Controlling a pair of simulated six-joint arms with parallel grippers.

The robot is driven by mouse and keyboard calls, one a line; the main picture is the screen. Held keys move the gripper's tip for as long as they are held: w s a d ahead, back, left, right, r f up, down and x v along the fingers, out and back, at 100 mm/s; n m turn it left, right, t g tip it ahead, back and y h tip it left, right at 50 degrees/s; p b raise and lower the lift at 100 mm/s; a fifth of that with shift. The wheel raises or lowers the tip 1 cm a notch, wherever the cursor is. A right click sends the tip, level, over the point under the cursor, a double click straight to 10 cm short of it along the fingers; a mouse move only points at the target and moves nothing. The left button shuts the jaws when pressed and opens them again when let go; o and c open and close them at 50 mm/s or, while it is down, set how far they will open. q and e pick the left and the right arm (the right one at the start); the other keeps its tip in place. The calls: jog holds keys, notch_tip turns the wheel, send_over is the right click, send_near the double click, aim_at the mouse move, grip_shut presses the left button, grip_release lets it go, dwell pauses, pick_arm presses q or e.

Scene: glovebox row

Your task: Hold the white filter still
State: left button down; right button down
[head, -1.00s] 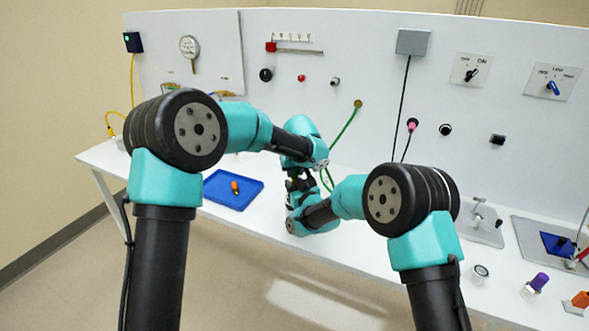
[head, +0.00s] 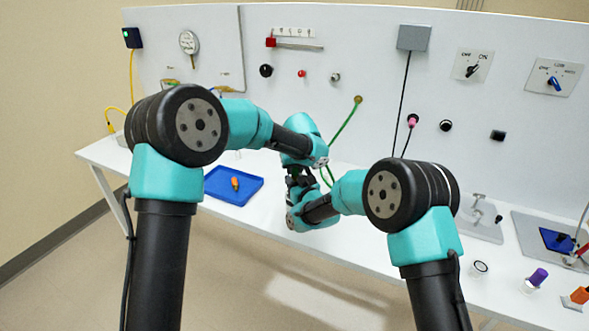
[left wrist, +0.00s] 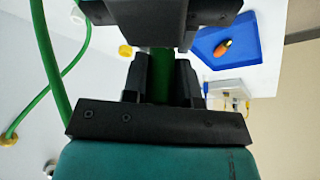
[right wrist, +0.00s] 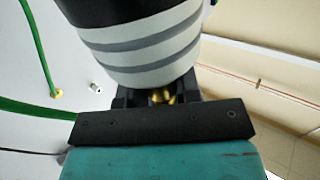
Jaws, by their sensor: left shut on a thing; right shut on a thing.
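My two grippers meet close together above the bench front in the head view, left (head: 297,176) over right (head: 296,196). In the left wrist view my left gripper (left wrist: 162,75) is shut on a green hose piece (left wrist: 161,62). In the right wrist view my right gripper (right wrist: 158,97) is shut on a small piece with a brass-coloured part (right wrist: 162,96). I cannot make out the white filter's body; the arms and grippers hide what lies between them. A green hose (head: 345,128) runs from a brass port on the panel down behind the grippers.
A blue tray (head: 215,190) with an orange-tipped item (head: 235,183) lies left of the grippers. The upright white panel (head: 340,55) with knobs and switches stands behind. Small vials and a purple-capped piece (head: 538,277) stand at the right. The bench between is mostly clear.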

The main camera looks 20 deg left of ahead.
pick_arm(q)
jog(key=shift+r, duration=0.7)
jog(key=shift+r, duration=0.15)
jog(key=shift+f, duration=1.15)
dwell(1.2)
jog(key=c, duration=0.8)
grip_release()
jog(key=v, duration=1.2)
